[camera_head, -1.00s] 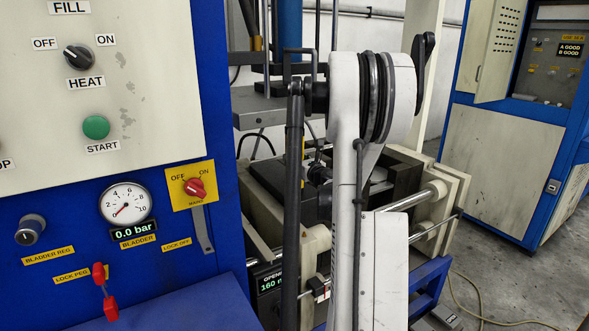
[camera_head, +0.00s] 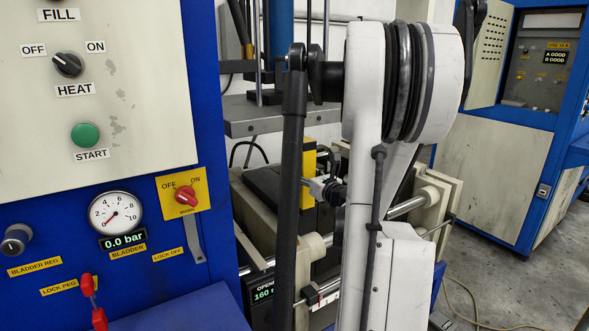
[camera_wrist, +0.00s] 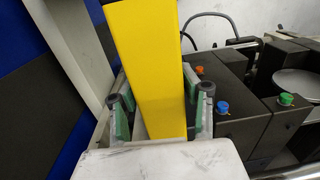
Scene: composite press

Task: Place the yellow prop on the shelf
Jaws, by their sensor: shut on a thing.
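The yellow prop (camera_wrist: 153,60) is a long yellow bar that fills the middle of the wrist view. My gripper (camera_wrist: 162,98) is shut on it, with a green-padded finger on each side. In the head view the yellow prop (camera_head: 308,172) shows as a short upright strip, with my gripper (camera_head: 327,190) beside it, partly hidden behind my arm. The prop is in front of the press, beside a black block. I cannot tell which surface is the shelf.
A blue machine with a cream control panel (camera_head: 100,110) and gauge (camera_head: 115,213) stands close on the left. A grey plate (camera_head: 262,114) lies above the black block (camera_head: 268,185). In the wrist view, dark blocks with coloured caps (camera_wrist: 222,107) are right of the prop.

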